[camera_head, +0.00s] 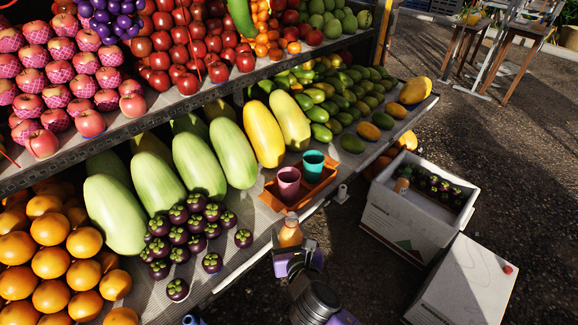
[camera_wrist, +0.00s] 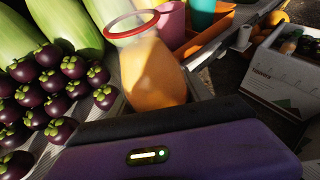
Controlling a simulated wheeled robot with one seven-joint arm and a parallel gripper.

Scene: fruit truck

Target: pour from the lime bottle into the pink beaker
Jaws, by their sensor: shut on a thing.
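The bottle in my gripper (camera_head: 294,250) is clear with orange contents and a red rim; no lime colour shows on it. This bottle (camera_head: 290,234) stands about upright above the shelf's front edge, and its rim and body fill the middle of the wrist view (camera_wrist: 152,72). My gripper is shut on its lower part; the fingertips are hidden. The pink beaker (camera_head: 288,181) stands upright in an orange tray, just beyond the bottle and apart from it. In the wrist view the pink beaker (camera_wrist: 173,24) is behind the bottle, to its right.
A teal beaker (camera_head: 313,164) stands beside the pink one in the orange tray (camera_head: 324,184). Mangosteens (camera_head: 198,228) and papayas lie on the left. A white box (camera_head: 405,222) at right holds mangosteens and an orange-looking bottle (camera_head: 403,181). Dark ground lies between box and shelf.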

